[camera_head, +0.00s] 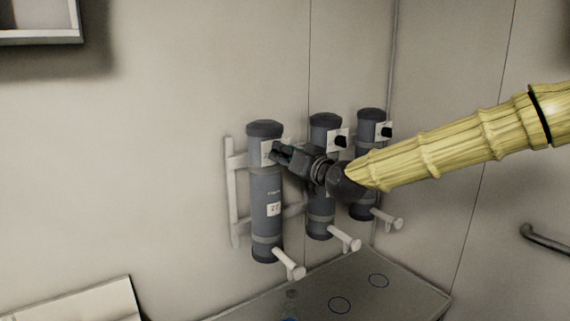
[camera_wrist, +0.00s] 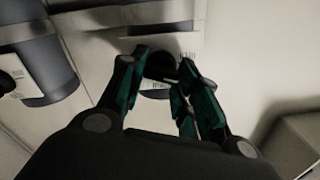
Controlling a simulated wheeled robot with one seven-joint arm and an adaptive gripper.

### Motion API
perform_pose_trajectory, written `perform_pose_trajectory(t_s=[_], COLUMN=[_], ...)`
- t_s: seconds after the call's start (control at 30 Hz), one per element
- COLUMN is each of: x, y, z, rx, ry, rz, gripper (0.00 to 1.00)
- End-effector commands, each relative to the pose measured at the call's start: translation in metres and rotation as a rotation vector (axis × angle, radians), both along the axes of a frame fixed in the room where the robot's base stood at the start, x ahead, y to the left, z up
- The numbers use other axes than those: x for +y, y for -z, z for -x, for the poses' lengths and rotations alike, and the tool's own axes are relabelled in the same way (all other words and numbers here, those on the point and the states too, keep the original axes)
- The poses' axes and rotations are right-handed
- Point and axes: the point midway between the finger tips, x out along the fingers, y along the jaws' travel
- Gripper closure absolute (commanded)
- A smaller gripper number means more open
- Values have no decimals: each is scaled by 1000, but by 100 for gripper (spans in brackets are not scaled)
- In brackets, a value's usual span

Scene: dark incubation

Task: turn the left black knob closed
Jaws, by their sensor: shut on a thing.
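The left cylinder (camera_head: 266,190) is dark grey and mounted upright on the wall, with a pale label plate near its top. My gripper (camera_head: 277,152) reaches in from the right at that plate, over where the left black knob sits. In the wrist view the left black knob (camera_wrist: 160,66) is between the fingertips of my gripper (camera_wrist: 162,80), and the fingers are shut on it. The knob is hidden behind the fingers in the head view, so its turn angle cannot be told.
A middle cylinder (camera_head: 320,224) and a right cylinder (camera_head: 367,155) stand beside the left one, each with a black knob. White spouts (camera_head: 288,264) stick out below. A grey bench top (camera_head: 375,300) with blue rings lies beneath.

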Motion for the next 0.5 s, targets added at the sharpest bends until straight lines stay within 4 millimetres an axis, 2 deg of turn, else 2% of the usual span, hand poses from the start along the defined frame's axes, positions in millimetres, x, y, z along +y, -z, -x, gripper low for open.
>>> perform_pose_trajectory(t_s=[0.03,0.5], x=[-2,-3], y=[5,6], z=[-1,-2], rx=[24,273], ry=[2,2], rz=[-40,-413], gripper=[92,92])
